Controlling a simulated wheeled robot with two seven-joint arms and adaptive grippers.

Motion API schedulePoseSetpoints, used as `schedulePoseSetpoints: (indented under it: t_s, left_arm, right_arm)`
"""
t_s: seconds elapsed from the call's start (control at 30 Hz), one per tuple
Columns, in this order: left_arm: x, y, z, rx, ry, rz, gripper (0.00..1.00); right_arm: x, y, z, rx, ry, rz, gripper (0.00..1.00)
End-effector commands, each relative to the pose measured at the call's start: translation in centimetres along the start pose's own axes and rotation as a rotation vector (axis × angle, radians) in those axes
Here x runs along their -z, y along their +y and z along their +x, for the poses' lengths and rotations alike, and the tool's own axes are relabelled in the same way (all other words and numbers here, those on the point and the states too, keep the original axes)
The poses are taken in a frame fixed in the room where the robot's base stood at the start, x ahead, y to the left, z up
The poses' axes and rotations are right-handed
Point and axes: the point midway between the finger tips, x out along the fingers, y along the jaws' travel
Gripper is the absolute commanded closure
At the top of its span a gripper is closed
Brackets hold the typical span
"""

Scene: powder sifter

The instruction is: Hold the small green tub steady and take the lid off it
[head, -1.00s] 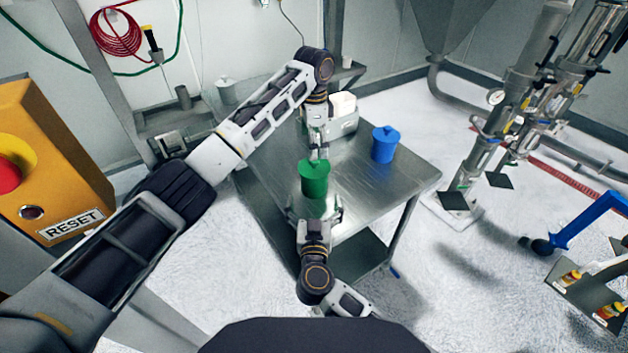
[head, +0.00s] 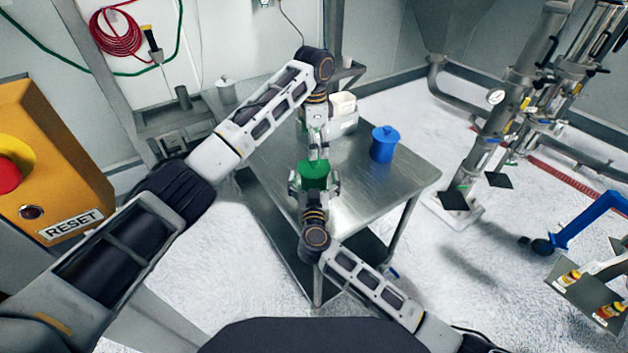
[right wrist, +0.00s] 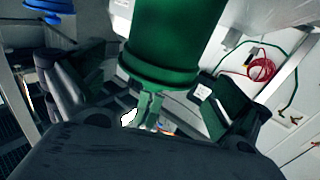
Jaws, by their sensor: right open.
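The green tub (head: 314,176) with its green lid stands upright near the middle in the head view. In the right wrist view the tub (right wrist: 178,38) fills the top middle, upside down, with the wider lid rim (right wrist: 165,76) below its body. My right gripper (head: 315,183) is open, with one finger on each side of the tub. A gap shows between the tub and the right finger in the right wrist view (right wrist: 150,92). My left gripper (head: 318,153) points down from above, its fingertips at the top of the lid. The knob is hidden there, so its grip is unclear.
A blue lidded tub (head: 385,145) stands to the right on the metal table (head: 400,185). A white container (head: 343,104) is behind my left gripper. A grey-white lidded tub (head: 226,90) stands at the back left.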

Motion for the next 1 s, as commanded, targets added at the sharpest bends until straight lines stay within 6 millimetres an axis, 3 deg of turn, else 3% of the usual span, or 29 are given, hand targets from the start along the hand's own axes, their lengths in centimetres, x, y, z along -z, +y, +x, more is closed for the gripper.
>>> schedulePoseSetpoints:
  t_s: [0.33, 0.8, 1.0]
  left_arm:
    - [0.0, 0.0, 0.0, 0.0, 0.0, 0.0, 0.0]
    - [0.0, 0.0, 0.0, 0.0, 0.0, 0.0, 0.0]
    - [0.0, 0.0, 0.0, 0.0, 0.0, 0.0, 0.0]
  right_arm:
    - [0.1, 0.0, 3.0, 0.0, 0.001, -0.002, 0.0]
    - [0.0, 0.0, 3.6, 0.0, 0.0, 0.0, 0.0]
    - [0.0, 0.0, 3.6, 0.0, 0.0, 0.0, 0.23]
